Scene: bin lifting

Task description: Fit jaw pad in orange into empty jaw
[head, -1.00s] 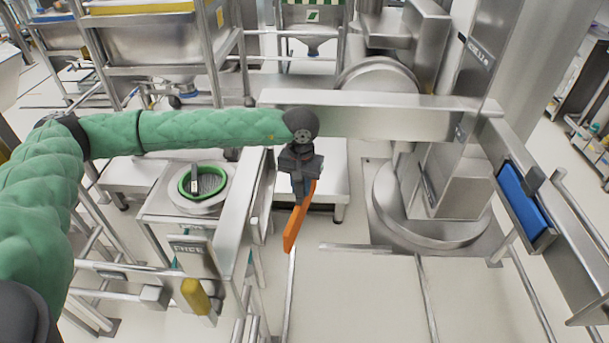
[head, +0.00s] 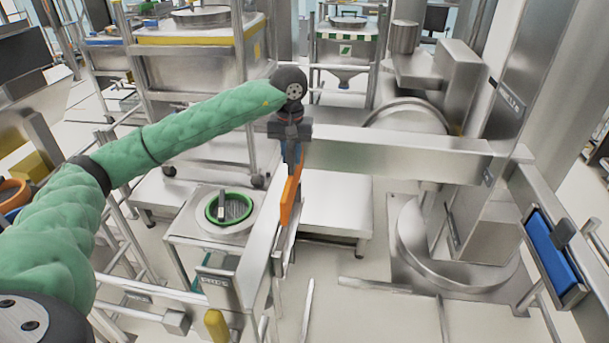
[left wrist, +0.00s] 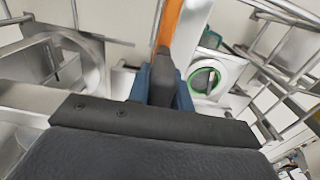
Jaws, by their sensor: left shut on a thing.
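My left gripper (head: 291,158) is shut on the orange jaw pad (head: 289,203), which hangs down below it, near upright. A bare steel jaw arm (head: 258,262) runs toward me just under and left of the pad. The pad overlaps its far part in the head view; I cannot tell whether they touch. The opposite jaw at the right carries a blue pad (head: 552,256). My right gripper is not in view.
A steel crossbar (head: 400,150) joins the jaws to a column at the right. A stand with a green-ringed round port (head: 229,207) is left of the bare jaw, with a yellow handle (head: 216,325) in front. Bins on frames stand behind.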

